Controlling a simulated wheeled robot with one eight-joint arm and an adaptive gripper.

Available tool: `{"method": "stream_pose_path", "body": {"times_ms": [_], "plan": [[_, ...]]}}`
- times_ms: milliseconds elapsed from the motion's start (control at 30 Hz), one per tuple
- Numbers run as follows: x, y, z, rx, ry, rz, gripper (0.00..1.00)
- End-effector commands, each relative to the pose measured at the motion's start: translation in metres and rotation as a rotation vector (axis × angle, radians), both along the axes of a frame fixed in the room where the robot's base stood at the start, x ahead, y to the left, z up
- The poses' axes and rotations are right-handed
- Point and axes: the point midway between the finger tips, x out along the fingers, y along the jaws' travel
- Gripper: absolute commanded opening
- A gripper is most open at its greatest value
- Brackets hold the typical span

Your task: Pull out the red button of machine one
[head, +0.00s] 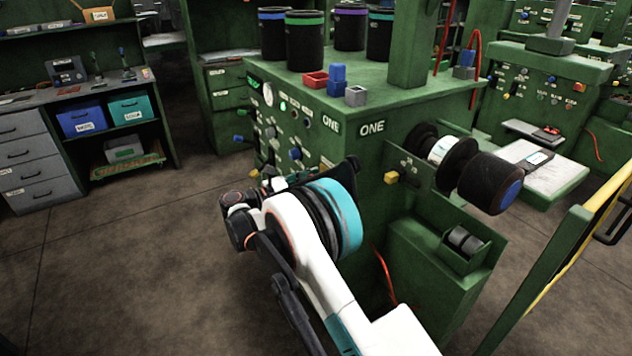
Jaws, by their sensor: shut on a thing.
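Machine one (400,130) is the green cabinet in the middle, marked ONE on two faces. Its front control panel (305,125) carries a lit green lamp, labels and several knobs, among them blue knobs and a yellow one. I cannot make out a red button; my arm and wrist cover the lower part of the panel. My gripper (272,181) is at this lower part, mostly hidden behind my wrist. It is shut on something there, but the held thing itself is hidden.
Red, blue and grey blocks (337,78) and several dark jars (350,28) stand on top of the machine. Black rollers (490,183) stick out at its right. A yellow-railed barrier (565,245) is at far right. The floor at left is clear.

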Motion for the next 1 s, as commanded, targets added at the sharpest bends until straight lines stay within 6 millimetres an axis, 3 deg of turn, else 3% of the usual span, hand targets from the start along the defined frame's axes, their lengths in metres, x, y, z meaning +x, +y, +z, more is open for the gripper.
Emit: {"method": "stream_pose_path", "body": {"times_ms": [33,100,133,567,1000], "plan": [[-0.001,0.002,-0.001,0.001,0.0,0.002,0.41],[-0.001,0.002,-0.001,0.001,0.0,0.002,0.57],[-0.001,0.002,-0.001,0.001,0.0,0.002,0.59],[-0.004,0.007,0.0,0.001,0.0,0.002,0.59],[-0.047,0.077,-0.001,0.0,0.0,0.004,0.59]]}}
